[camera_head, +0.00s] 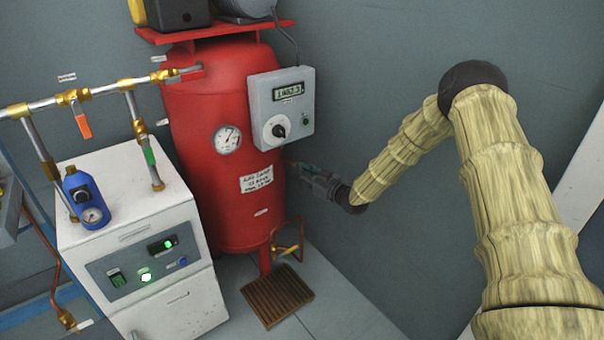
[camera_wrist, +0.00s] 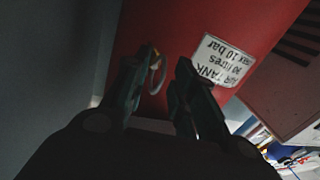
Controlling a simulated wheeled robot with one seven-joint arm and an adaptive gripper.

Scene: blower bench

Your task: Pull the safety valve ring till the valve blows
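The red air tank (camera_head: 215,130) stands upright in the corner, with a white label (camera_head: 256,179) on its side. My gripper (camera_head: 308,170) is at the tank's right side, just right of the label. In the wrist view my gripper (camera_wrist: 166,62) has its two dark fingers apart, pointing at the red wall. The pale safety valve ring (camera_wrist: 158,76) shows between them, close beside the left finger; I cannot tell if they touch. A bit of the brass valve (camera_wrist: 154,54) shows behind that finger; the rest is hidden. In the head view the ring cannot be made out.
A grey control box (camera_head: 282,108) with a display and knob sits above my gripper. A copper drain pipe (camera_head: 289,240) and wooden grate (camera_head: 277,295) are below. A white dryer cabinet (camera_head: 140,240) stands left. The grey wall right of the tank is bare.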

